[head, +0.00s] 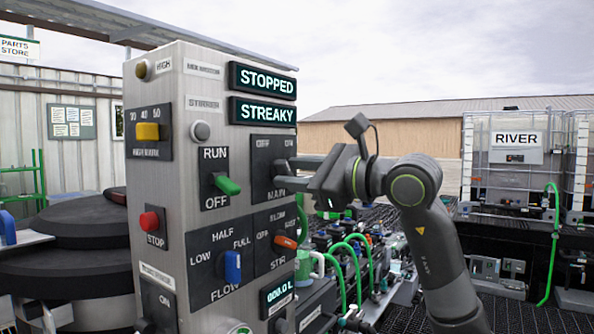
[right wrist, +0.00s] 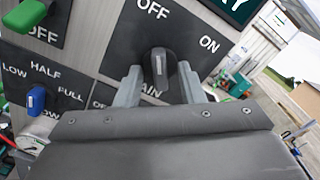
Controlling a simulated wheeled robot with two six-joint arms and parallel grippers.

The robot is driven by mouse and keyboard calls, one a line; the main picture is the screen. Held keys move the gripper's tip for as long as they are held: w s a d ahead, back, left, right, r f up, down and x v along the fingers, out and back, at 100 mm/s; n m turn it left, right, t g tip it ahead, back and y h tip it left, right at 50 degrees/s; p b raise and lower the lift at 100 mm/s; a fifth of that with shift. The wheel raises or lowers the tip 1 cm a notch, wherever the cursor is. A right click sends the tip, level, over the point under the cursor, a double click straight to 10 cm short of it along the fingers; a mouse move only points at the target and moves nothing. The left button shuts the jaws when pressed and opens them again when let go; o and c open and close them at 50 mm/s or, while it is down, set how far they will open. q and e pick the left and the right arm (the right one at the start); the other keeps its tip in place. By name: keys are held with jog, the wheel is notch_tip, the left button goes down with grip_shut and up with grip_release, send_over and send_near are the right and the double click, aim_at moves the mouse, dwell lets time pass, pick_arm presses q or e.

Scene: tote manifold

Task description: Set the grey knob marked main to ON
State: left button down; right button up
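The grey main knob (head: 280,168) sits on a dark plate (head: 262,150) labelled OFF, ON and MAIN on the metal control panel. In the right wrist view the knob (right wrist: 159,72) shows close up, its light line pointing up towards OFF, with ON to the right. My right gripper (head: 297,175) reaches in from the right of the panel. In the wrist view its two fingers (right wrist: 160,84) stand one on each side of the knob. They look slightly apart from it; contact is hard to tell. My left gripper is not in view.
A green RUN/OFF lever (head: 227,185), an orange STR lever (head: 285,242), a blue flow lever (head: 232,266) and a red stop button (head: 150,221) crowd the panel nearby. STOPPED (head: 264,80) and STREAKY displays sit above. Green hoses (head: 350,262) lie behind my right arm.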

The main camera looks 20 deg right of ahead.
grip_shut()
dwell(0.3)
jog(key=m+b, duration=0.1)
jog(key=m, duration=0.1)
jog(key=shift+f+m+b, duration=0.1)
jog(key=shift+m+b, duration=0.2)
jog(key=shift+b, duration=0.1)
jog(key=m+b, duration=0.2)
jog(key=m, duration=0.1)
jog(key=shift+m, duration=0.3)
jog(key=m+b, duration=0.2)
jog(key=m, duration=0.2)
jog(key=shift+m+b, duration=0.55)
jog(key=shift+m, duration=1.25)
jog(key=shift+r, duration=0.2)
